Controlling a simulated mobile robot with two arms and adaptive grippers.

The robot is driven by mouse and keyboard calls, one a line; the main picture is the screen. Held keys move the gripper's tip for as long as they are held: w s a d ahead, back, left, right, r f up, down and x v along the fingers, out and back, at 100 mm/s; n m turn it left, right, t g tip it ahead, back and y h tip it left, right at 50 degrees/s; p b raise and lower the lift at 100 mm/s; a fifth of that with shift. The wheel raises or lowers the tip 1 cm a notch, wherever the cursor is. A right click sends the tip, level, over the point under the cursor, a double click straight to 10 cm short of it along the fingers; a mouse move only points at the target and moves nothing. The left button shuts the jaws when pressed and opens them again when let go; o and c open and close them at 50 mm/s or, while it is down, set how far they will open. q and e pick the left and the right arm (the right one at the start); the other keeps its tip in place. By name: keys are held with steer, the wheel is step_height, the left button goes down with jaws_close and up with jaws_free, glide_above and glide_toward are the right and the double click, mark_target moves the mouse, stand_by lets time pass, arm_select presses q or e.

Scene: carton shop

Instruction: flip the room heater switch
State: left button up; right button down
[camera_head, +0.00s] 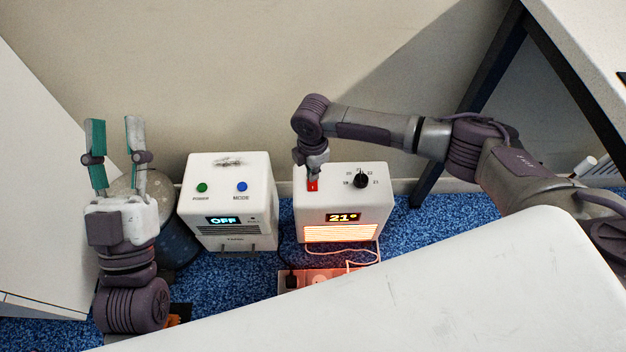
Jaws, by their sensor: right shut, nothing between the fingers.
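The room heater (376,209) is a white box on the floor at the middle. Its display reads 21° and its front grille glows orange. A red switch (312,186) sits on the left of its top, and a black dial is on the right. My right gripper (312,174) points down right at the red switch, its fingers shut with nothing between them. They partly hide the switch, and I cannot tell whether they touch it or which way it is tipped. My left gripper (117,125) is open and empty, pointing up at the far left, away from the heater.
A second white box (228,176) with green and blue buttons and an OFF display stands left of the heater. A power strip (319,279) with cables lies in front. A white surface (450,290) covers the lower right. A dark table leg (468,120) stands behind my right arm.

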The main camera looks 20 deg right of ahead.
steer(key=shift+r+p, duration=0.35)
steer(key=shift+r, duration=0.25)
steer(key=shift+r+p, duration=0.25)
steer(key=shift+p, duration=0.3)
steer(key=shift+r, duration=0.2)
arm_select(q)
steer(key=w+f+g+y, duration=0.2)
steer(key=f+g, duration=0.4)
steer(key=f, duration=0.3)
steer(key=shift+w+a+g, duration=0.25)
steer(key=shift+w+g, duration=0.05)
steer(key=shift+w, duration=0.3)
